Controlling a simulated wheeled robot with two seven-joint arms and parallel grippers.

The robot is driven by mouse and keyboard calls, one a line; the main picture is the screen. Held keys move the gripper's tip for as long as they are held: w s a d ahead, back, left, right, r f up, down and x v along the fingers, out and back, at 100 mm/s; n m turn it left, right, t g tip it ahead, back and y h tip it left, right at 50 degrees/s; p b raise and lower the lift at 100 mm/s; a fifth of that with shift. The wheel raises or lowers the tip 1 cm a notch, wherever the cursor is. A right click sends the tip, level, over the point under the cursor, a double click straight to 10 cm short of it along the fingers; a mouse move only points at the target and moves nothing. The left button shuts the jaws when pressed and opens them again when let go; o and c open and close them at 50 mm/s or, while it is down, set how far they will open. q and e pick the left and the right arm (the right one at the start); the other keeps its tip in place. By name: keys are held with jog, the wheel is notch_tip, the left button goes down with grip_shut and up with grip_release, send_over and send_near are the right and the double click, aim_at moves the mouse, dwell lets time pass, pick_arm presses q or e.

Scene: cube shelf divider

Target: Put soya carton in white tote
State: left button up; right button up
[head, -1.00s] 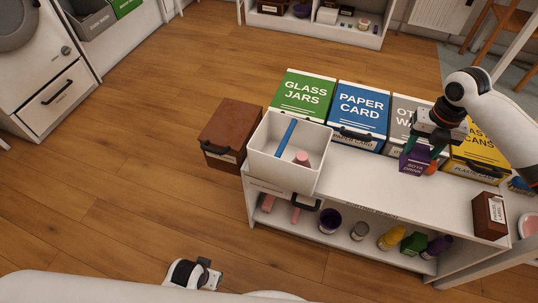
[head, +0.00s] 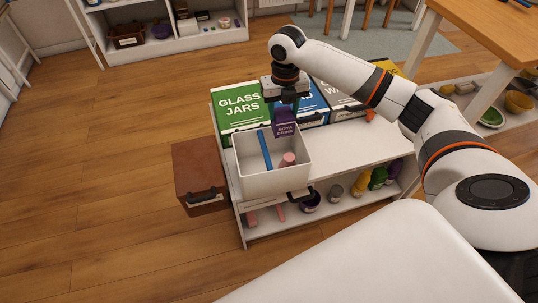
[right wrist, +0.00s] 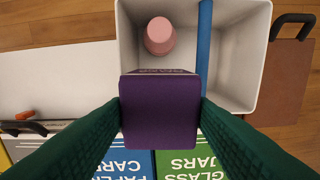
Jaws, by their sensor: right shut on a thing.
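The purple soya carton (head: 284,128) is held in my right gripper (head: 285,108) above the far right edge of the white tote. In the right wrist view the carton (right wrist: 160,112) sits between the two green fingers and covers part of the tote's near rim. The white tote (head: 272,183) stands on the left end of the white shelf unit. A blue bar and a pink cup-like thing (head: 288,160) are inside the tote. The tote also shows in the right wrist view (right wrist: 262,45). My left gripper is not in view.
Behind the tote stand a green glass jars box (head: 240,105), a blue paper card box (head: 312,100) and others. A brown box (head: 197,175) is left of the shelf unit. The shelf top (head: 350,150) right of the tote is clear.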

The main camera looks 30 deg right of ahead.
aim_at(282, 135)
notch_tip(282, 135, down, 10)
jog(key=shift+f+b, duration=0.1)
jog(key=shift+b, duration=0.65)
jog(key=shift+f+b, duration=0.4)
jog(key=shift+f, duration=1.95)
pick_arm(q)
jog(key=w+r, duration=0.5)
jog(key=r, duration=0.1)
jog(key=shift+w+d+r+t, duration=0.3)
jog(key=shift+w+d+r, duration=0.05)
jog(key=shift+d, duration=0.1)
pick_arm(e)
jog(key=o, duration=0.8)
jog(key=shift+f, duration=0.15)
jog(key=shift+o, duration=1)
